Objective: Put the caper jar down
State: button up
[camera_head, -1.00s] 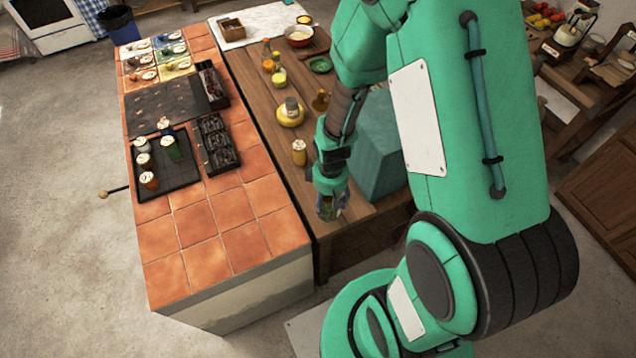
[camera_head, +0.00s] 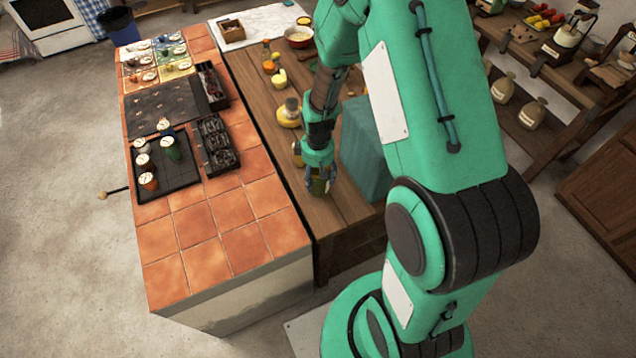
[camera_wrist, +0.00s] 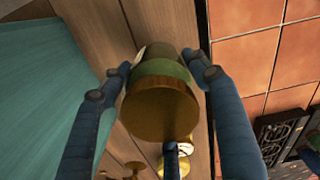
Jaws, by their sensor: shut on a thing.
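My gripper is shut on the jar. In the head view my gripper (camera_head: 319,180) is over the front part of the wooden table (camera_head: 345,213), and the green jar (camera_head: 318,187) shows in small part at its fingertips. Whether the jar's base touches the wood cannot be told from these views.
A teal block (camera_head: 362,150) stands close to the right of my gripper. To the left is the tiled counter (camera_head: 210,225) with a black tray (camera_head: 182,178) of jars. The table's front corner is bare.

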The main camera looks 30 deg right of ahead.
jog(key=shift+f, duration=1.75)
jog(key=shift+f, duration=0.1)
jog(key=o, duration=1.8)
jog(key=shift+c, duration=0.2)
notch_tip(320, 180, up, 12)
jog(key=shift+r+p, duration=0.1)
jog(key=shift+p, duration=0.25)
jog(key=shift+r, duration=0.1)
